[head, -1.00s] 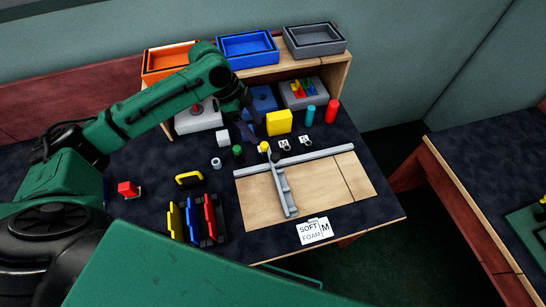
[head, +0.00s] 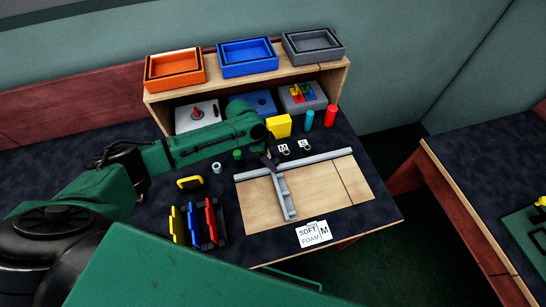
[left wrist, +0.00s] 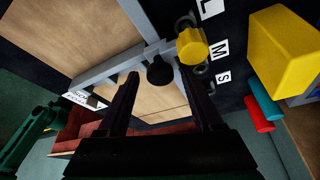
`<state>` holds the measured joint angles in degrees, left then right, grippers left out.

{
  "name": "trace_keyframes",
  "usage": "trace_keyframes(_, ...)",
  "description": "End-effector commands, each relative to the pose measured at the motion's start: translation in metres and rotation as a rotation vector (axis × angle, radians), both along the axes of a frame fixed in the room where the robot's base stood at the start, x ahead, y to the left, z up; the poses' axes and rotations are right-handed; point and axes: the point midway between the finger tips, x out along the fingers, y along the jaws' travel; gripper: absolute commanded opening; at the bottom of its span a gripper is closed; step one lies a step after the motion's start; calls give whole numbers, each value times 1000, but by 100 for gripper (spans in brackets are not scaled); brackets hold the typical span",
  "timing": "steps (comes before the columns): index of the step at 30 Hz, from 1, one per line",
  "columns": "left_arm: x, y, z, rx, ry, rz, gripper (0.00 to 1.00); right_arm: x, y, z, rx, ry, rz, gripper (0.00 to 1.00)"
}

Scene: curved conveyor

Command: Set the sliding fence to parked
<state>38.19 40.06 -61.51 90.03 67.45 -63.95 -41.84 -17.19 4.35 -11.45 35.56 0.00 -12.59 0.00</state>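The sliding fence (head: 283,195) is a grey bar lying across a wooden board (head: 325,190), its far end meeting a grey rail (head: 325,157). In the left wrist view, a black knob (left wrist: 160,71) stands on the fence near the rail, with a yellow knob (left wrist: 192,46) beside it. Cards marked M (left wrist: 220,49), S (left wrist: 223,78) and L (left wrist: 210,9) lie along the rail. My left gripper (left wrist: 158,77) is open, its fingertips apart on either side of the black knob. In the head view, my left gripper (head: 272,160) hides both knobs. My right gripper is not in view.
A yellow block (head: 279,126), a teal cylinder (head: 309,120) and a red cylinder (head: 330,116) stand behind the rail. A shelf bears orange (head: 174,87), blue (head: 275,68) and grey (head: 341,58) trays. A SOFT FOAM M card (head: 313,234) lies at the front. The board's right part is clear.

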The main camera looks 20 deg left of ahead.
Motion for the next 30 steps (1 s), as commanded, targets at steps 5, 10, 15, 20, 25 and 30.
trace_keyframes(5,0,0,0,0,0,1,0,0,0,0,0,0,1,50)
trace_keyframes(10,0,0,0,0,0,1,0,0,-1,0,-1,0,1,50)
trace_keyframes(15,0,0,0,0,0,1,0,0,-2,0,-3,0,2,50)
trace_keyframes(20,0,0,0,0,0,1,0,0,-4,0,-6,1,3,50)
trace_keyframes(25,0,0,1,0,0,1,0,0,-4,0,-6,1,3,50)
trace_keyframes(30,0,0,1,0,0,1,0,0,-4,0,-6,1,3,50)
